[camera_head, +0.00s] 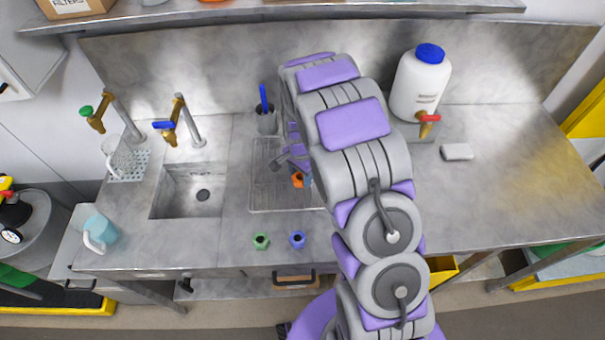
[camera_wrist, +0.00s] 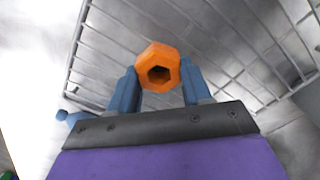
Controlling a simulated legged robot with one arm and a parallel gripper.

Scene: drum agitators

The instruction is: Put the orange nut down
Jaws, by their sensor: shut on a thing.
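The orange nut (camera_wrist: 160,64) is a hexagonal nut with a dark hole. It sits between the two blue fingers of my gripper (camera_wrist: 158,88), which is shut on it, in the wrist view. The nut (camera_head: 297,179) is partly hidden beside my arm in the head view. It is over the wire drying rack (camera_head: 270,197). The rack's metal bars (camera_wrist: 105,25) fill the background of the wrist view. I cannot tell how high the nut is above the rack. A green nut (camera_head: 261,241) and a blue nut (camera_head: 297,239) lie on the counter in front of the rack.
A sink (camera_head: 190,190) with two brass taps is left of the rack. A cup with a blue item (camera_head: 266,122) stands behind it. A white jug (camera_head: 420,85) with a blue cap stands at the back right. The counter (camera_head: 500,200) at right is mostly clear.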

